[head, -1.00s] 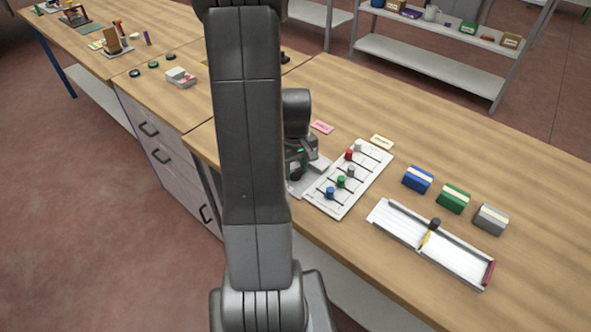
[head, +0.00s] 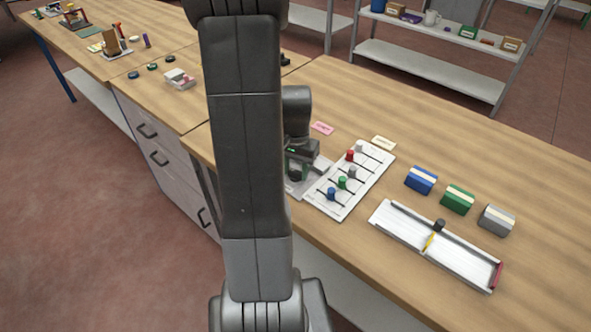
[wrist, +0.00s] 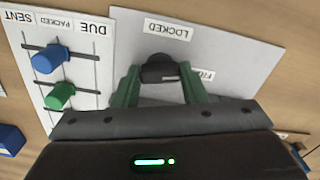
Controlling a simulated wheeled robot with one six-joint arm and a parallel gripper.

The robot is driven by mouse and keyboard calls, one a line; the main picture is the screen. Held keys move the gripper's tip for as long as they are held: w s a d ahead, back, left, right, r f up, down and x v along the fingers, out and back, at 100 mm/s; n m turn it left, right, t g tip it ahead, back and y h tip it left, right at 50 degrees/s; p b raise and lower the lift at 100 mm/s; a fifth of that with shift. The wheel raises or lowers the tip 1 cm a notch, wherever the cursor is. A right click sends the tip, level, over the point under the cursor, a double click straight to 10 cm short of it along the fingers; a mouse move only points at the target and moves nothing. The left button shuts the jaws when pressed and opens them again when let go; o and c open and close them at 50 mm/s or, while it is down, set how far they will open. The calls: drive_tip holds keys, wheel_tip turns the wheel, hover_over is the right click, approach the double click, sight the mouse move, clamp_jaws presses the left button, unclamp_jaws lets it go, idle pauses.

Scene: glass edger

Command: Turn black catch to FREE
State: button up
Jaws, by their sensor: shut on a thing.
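The black catch (wrist: 160,70) is a dark knob on a pale grey plate (wrist: 235,50), between the two green fingers of my gripper (wrist: 161,84) in the wrist view. My gripper is shut on it. A LOCKED label (wrist: 168,30) sits above the catch in that view. A second label (wrist: 201,75), partly hidden by a finger, lies to its right; only its first letters show. In the head view my gripper (head: 297,172) is over the plate (head: 312,180), and my arm hides part of it. The catch cannot be made out clearly there.
A white board (head: 345,200) with coloured knobs on slots stands right beside the plate. Beyond it are a blue box (head: 421,180), a green box (head: 457,199), a grey box (head: 496,220) and a white tray (head: 400,228). The bench's back right is clear.

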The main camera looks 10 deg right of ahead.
sight(296, 171)
drive_tip(key=shift+m, duration=1.6)
drive_tip(key=o, duration=1)
wheel_tip(296, 171, up, 14)
drive_tip(key=shift+f, duration=0.1)
